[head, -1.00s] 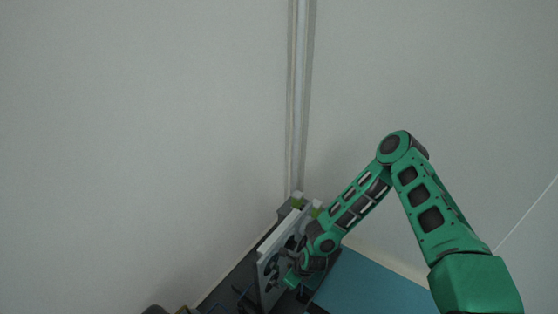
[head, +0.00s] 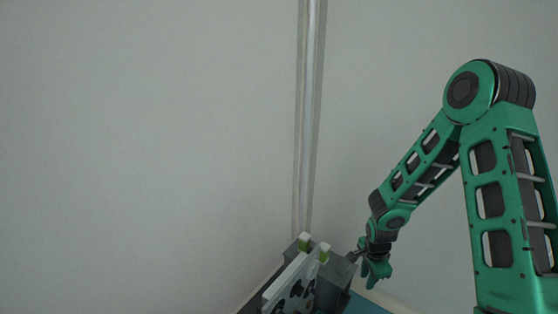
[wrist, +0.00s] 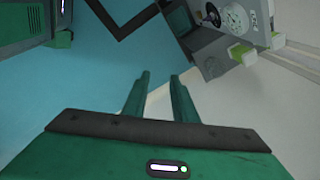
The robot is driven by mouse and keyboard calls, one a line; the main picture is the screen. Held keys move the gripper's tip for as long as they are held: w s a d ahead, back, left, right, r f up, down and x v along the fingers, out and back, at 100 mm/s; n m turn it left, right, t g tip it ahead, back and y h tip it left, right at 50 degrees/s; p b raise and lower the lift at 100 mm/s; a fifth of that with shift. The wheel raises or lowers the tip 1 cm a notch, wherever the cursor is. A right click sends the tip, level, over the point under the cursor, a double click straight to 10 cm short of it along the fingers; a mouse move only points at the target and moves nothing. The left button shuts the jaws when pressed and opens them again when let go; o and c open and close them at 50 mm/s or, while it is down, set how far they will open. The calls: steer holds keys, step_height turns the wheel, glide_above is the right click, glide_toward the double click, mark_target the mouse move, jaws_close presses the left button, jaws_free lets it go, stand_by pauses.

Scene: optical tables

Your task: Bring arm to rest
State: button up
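My green arm is bent at a raised elbow on the right of the head view. My gripper (head: 376,272) hangs to the right of a pale panel with dark round fittings (head: 290,285). In the wrist view my gripper's two green fingers (wrist: 160,76) stand apart with a clear gap and nothing between them. The panel, with a white dial, also shows at the upper right of the wrist view (wrist: 228,40), clear of the fingers.
A grey box (head: 337,278) stands behind the panel, close to my gripper. A teal surface (wrist: 85,90) fills the left of the wrist view, with a black angular strip (wrist: 120,32) and a dark green unit (wrist: 18,28). Bare walls (head: 150,130) meet in a corner.

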steer(key=s+d+r+n+h, duration=0.1)
steer(key=s+d+r+n, duration=0.1)
steer(key=s+d+r, duration=0.35)
steer(key=s+d+r+n+g, duration=0.1)
steer(key=s+d+r, duration=0.15)
steer(key=r, duration=0.65)
steer(key=s+d+r+n+h, duration=0.1)
steer(key=s+d+r+n, duration=0.2)
steer(key=r, duration=0.4)
steer(key=s+r+n+y, duration=0.1)
steer(key=s+r, duration=0.4)
steer(key=s, duration=0.4)
steer(key=s+r+n+y, duration=0.2)
steer(key=s+r, duration=0.4)
steer(key=s, duration=0.4)
steer(key=shift+s+d+r+g, duration=0.2)
steer(key=shift+s+d+g, duration=0.1)
steer(key=shift+w+f, duration=0.25)
steer(key=shift+w, duration=0.35)
